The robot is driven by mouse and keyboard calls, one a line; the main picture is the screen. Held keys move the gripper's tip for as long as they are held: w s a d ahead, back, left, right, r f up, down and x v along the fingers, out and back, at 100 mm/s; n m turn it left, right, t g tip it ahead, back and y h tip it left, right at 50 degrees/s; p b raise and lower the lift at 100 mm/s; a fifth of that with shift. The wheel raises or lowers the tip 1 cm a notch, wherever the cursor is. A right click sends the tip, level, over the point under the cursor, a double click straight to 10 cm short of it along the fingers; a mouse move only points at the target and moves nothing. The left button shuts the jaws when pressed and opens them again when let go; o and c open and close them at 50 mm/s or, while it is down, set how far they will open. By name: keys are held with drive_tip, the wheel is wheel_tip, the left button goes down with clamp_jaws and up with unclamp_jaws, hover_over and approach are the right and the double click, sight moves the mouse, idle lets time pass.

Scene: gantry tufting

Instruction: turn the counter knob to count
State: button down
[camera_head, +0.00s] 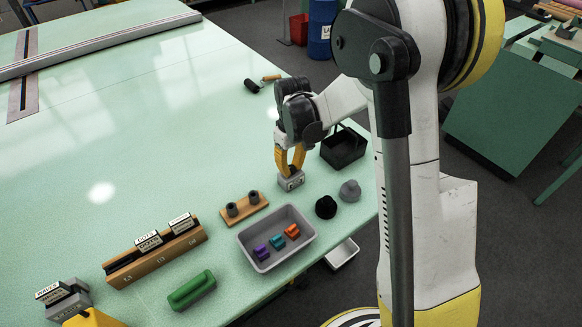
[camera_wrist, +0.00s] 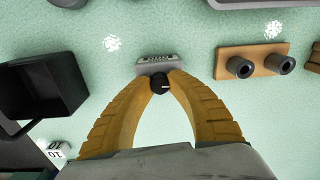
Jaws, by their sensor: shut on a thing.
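The counter (camera_head: 291,182) is a small grey box on the pale green table, right of the table's middle. In the wrist view its grey body (camera_wrist: 148,69) with a row of small digits on the face lies just beyond my fingertips; the digits are too small to read. Its knob (camera_wrist: 159,83) is round and black with a white mark. My gripper (camera_head: 290,167) points down over the counter. In the wrist view its two yellow fingers (camera_wrist: 160,80) are closed on the knob from both sides. The fingers hide the knob in the head view.
A black open bin (camera_head: 343,148) stands close behind on the right. Nearer are a wooden block with two dark posts (camera_head: 243,207), a grey tray (camera_head: 306,243) with coloured pieces, and dark and grey knobbed pieces (camera_head: 326,207). The table's left middle is clear.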

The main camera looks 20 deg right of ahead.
drive_tip(key=n, duration=0.4)
drive_tip(key=shift+n, duration=0.3)
drive_tip(key=n, duration=0.4)
drive_tip(key=shift+n, duration=0.3)
drive_tip(key=n, duration=0.4)
drive_tip(key=shift+n, duration=0.3)
drive_tip(key=n, duration=0.4)
drive_tip(key=shift+n, duration=0.4)
drive_tip(key=c, duration=1.2)
unclamp_jaws()
